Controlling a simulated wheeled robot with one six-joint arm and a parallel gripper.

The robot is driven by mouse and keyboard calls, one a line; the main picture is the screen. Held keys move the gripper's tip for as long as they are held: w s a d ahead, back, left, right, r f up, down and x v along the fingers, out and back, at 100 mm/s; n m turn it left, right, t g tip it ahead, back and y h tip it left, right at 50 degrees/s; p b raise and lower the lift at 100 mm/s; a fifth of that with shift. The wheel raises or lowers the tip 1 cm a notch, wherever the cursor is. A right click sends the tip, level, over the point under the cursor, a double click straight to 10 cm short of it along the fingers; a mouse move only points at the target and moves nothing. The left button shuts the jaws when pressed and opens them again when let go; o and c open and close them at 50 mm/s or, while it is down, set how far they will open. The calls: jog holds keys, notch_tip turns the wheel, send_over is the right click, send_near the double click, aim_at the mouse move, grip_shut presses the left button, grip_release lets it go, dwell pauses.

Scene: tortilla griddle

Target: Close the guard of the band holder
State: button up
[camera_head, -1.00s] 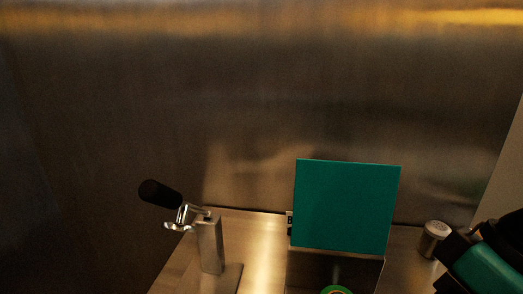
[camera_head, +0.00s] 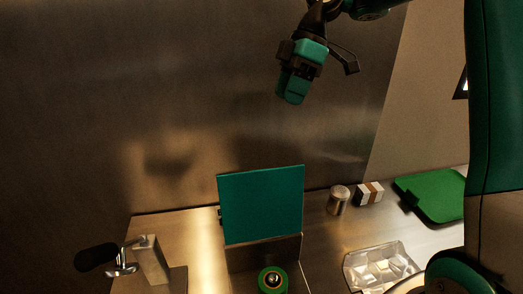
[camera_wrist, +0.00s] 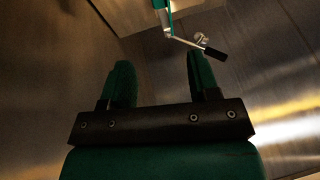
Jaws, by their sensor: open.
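The band holder (camera_head: 262,252) is a metal box at the lower middle of the head view. Its teal guard (camera_head: 262,203) stands raised above it as a flat upright panel. A green-rimmed roll (camera_head: 273,280) shows in front of the panel, cut near the lower picture edge. My gripper (camera_head: 291,92) hangs in the air above and slightly right of the guard, apart from it. In the wrist view my gripper (camera_wrist: 161,72) has its two fingers spread with nothing between them. A thin teal edge, likely the guard (camera_wrist: 164,6), shows at the top there.
A metal stand with a black-handled lever (camera_head: 97,257) is left of the holder; the lever also shows in the wrist view (camera_wrist: 213,53). Right are a metal canister (camera_head: 338,199), small box (camera_head: 369,193), clear tray (camera_head: 381,266) and green board (camera_head: 434,194). A metal wall stands behind.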

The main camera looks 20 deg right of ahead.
jog(key=b+x, duration=0.1)
jog(key=x, duration=1.6)
jog(key=shift+f, duration=0.15)
grip_shut()
jog(key=shift+b, duration=0.35)
